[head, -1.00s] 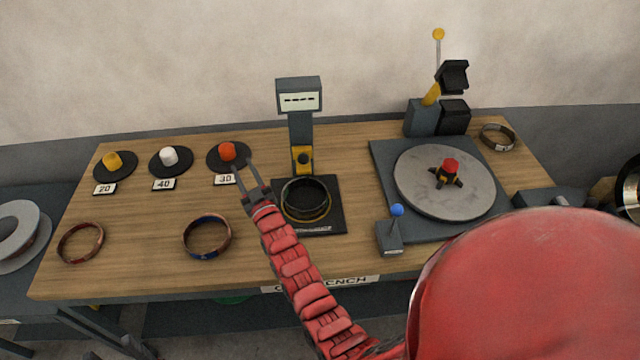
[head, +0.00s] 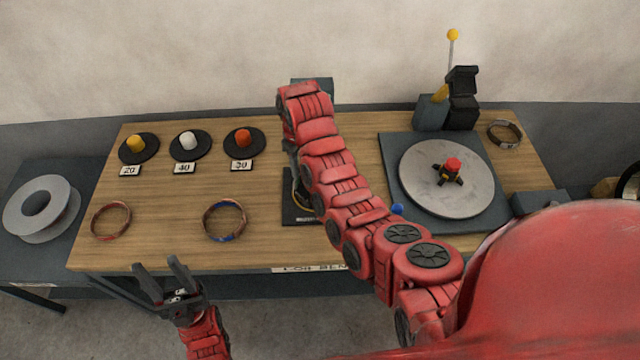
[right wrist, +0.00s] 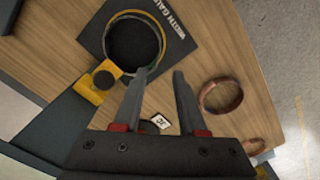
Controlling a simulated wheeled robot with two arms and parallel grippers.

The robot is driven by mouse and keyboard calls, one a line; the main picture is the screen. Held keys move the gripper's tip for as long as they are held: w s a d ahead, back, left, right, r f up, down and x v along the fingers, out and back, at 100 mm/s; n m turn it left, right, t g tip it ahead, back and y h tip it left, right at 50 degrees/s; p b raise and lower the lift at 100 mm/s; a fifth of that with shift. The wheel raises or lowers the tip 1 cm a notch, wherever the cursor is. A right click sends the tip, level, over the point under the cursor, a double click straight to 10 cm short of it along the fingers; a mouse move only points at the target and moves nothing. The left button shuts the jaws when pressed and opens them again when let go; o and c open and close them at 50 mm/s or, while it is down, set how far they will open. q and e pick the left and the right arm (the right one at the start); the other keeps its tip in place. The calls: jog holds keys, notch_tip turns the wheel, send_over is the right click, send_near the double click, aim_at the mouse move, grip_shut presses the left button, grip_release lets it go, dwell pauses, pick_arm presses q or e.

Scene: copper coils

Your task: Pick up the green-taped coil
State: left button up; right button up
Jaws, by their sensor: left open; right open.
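A ring-shaped coil (right wrist: 161,40) with yellow and greenish edges lies on a black gauge pad (right wrist: 97,22) in the right wrist view. In the head view my right arm covers most of it. My right gripper (right wrist: 158,77) is open and empty over the bench, beside that coil; in the head view my own arm hides it. My left gripper (head: 158,268) is open and empty, in front of the bench's front edge. A blue-taped coil (head: 207,224) and a reddish coil (head: 93,222) lie on the bench at the left.
Three black discs with yellow (head: 135,143), white (head: 188,140) and red (head: 243,137) knobs stand at the back left. A grey turntable (head: 425,190) is at the right, with a brown coil (head: 491,133) behind it. Bare wood separates the left coils.

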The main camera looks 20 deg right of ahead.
jog(key=b, duration=0.9)
send_over(301, 198)
jog(key=f, duration=1)
jog(key=shift+s+d+f, duration=0.1)
jog(key=shift+d+f, duration=0.1)
jog(key=shift+d, duration=0.05)
jog(key=shift+f+p, duration=0.35)
jog(key=shift+p, duration=0.1)
jog(key=shift+f, duration=0.25)
jog(key=shift+f+p, duration=0.5)
jog(key=shift+p, duration=0.15)
jog(key=f, duration=0.1)
jog(key=f+p, duration=0.1)
jog(key=shift+w+a+f, duration=0.2)
jog(key=shift+f, duration=0.2)
jog(key=shift+f+p, duration=0.35)
jog(key=shift+f, duration=0.45)
grip_shut()
